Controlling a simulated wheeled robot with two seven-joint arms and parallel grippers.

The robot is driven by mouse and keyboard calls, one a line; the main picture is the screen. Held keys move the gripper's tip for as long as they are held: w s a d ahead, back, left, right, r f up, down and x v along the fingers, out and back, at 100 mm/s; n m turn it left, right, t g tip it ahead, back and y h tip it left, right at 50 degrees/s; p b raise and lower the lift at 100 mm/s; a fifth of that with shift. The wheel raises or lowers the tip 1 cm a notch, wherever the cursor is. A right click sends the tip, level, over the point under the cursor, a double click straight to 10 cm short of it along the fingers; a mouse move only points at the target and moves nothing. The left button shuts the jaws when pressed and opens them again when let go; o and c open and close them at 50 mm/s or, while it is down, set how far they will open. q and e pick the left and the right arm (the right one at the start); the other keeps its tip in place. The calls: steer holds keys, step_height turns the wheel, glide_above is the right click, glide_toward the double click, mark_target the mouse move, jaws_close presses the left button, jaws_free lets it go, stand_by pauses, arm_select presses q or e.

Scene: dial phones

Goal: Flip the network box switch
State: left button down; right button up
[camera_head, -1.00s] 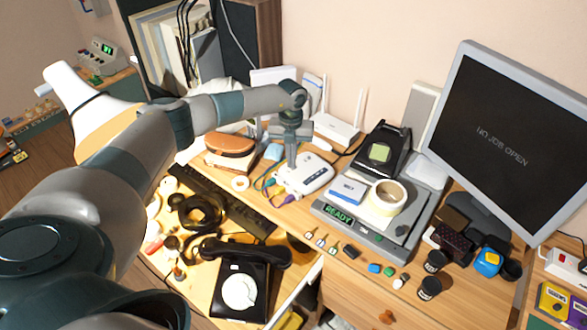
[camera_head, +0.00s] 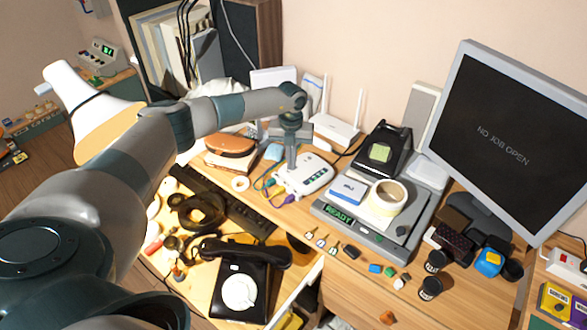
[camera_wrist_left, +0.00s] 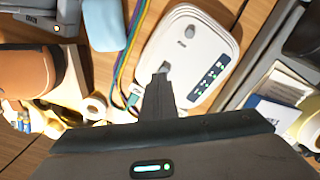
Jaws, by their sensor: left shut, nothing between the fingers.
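The network box (camera_head: 308,178) is a white, rounded box lying on the desk, with coloured cables plugged into its near left side. In the left wrist view the box (camera_wrist_left: 205,35) shows a dark panel with several small lit lights, and a small dark opening or part near the fingertips. My left gripper (camera_head: 291,166) is shut and points down at the box's left part. In the left wrist view its fingertips (camera_wrist_left: 160,76) overlap the box's near edge; whether they touch is unclear. My right gripper is not in view.
A grey device with a READY display (camera_head: 339,213) carries a tape roll (camera_head: 386,197) to the right. A white router (camera_head: 337,128) stands behind.

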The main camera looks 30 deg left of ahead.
arm_select(q)
steer(key=shift+r+p, duration=2.4)
steer(key=shift+r, duration=0.95)
steer(key=shift+f, duration=0.1)
